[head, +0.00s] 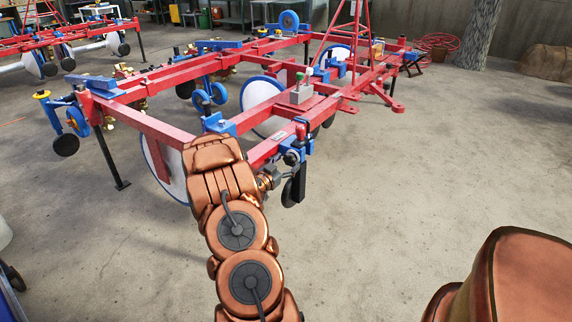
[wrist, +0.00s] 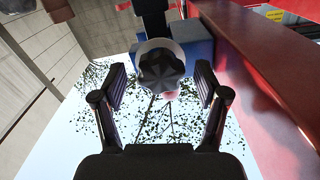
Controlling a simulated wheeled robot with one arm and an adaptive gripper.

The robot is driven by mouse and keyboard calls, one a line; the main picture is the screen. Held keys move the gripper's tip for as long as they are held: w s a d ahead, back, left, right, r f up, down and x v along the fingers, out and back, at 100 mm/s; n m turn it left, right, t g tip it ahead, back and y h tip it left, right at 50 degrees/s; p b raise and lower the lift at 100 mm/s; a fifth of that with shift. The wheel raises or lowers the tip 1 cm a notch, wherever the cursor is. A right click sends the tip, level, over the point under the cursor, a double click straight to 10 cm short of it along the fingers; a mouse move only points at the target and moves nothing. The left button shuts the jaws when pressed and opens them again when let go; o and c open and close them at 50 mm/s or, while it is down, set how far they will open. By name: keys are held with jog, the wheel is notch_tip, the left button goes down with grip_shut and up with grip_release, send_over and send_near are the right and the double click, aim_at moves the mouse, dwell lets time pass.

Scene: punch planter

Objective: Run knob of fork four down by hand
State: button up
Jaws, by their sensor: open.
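In the wrist view, a dark lobed knob (wrist: 160,72) with a pale grey rim sits between the two fingers of my gripper (wrist: 160,84). The fingers are open, one on each side of the knob, with a gap showing on both sides. A blue block (wrist: 200,50) is behind the knob, beside a red beam (wrist: 270,75). In the head view, my gripper (head: 270,178) is at the near end of the planter's red frame (head: 150,124), close to a blue bracket (head: 296,152). My arm hides part of this area, and the knob cannot be made out there. No fork number is legible.
The red beam runs close along the right finger in the wrist view. A black support leg (head: 108,158) stands at the frame's left corner, and a white disc (head: 168,168) is left of my arm. The concrete floor (head: 430,180) on the right is clear.

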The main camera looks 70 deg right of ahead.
jog(key=shift+a, duration=0.1)
jog(key=v, duration=1.1)
jog(key=shift+a, duration=0.35)
jog(key=shift+w+a, duration=0.1)
